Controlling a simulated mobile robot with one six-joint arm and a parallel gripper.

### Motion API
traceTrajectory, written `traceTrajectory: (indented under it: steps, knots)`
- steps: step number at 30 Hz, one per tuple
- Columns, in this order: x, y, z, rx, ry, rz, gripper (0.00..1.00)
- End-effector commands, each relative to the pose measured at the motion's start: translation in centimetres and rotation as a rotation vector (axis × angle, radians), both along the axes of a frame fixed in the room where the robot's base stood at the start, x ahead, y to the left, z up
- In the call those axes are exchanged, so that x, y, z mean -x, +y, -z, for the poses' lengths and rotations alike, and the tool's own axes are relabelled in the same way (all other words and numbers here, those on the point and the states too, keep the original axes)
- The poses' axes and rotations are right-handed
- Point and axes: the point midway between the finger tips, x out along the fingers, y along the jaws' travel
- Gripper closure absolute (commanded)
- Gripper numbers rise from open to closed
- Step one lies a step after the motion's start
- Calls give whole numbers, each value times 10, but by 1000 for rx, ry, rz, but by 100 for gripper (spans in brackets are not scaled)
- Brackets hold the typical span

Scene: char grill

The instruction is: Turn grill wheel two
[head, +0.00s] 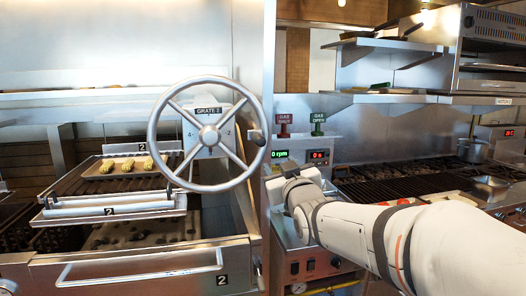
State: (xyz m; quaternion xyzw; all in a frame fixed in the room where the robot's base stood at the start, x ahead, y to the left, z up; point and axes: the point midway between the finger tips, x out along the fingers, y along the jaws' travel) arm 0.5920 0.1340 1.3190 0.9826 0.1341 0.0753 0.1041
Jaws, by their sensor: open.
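Grill wheel two (160,122) is a metal hand wheel with several spokes, mounted in front of a plate labelled "GRATE 2" (209,111). A dark handle knob (257,136) sits on the right side of its rim. My gripper (280,174) is just right of and below the wheel, a little below the knob. It is open and appears apart from the wheel; its fingers are small and partly hidden by my wrist. The raised grate (78,185), marked 2, hangs left of the wheel and carries corn cobs (107,166).
Below the grate is a firebox with coals and a front handle bar (140,270). Gas shut (284,124) and gas open (318,123) controls stand behind my gripper, above red and green displays. A second grill (405,187) and shelves fill the right.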

Motion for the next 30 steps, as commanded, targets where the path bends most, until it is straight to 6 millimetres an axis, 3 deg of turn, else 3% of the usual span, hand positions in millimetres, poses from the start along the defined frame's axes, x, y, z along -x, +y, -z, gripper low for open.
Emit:
traceTrajectory:
  steps: [3, 8, 13, 22, 30]
  knots:
    - [-8, 22, -14, -18, -149, -52, 53]
    - [-9, 34, -29, -33, -247, -82, 53]
    - [-22, 41, -39, -35, -262, -86, 53]
    - [-63, 57, -57, -36, -260, -85, 53]
    - [-75, 63, -61, -35, -260, -85, 53]
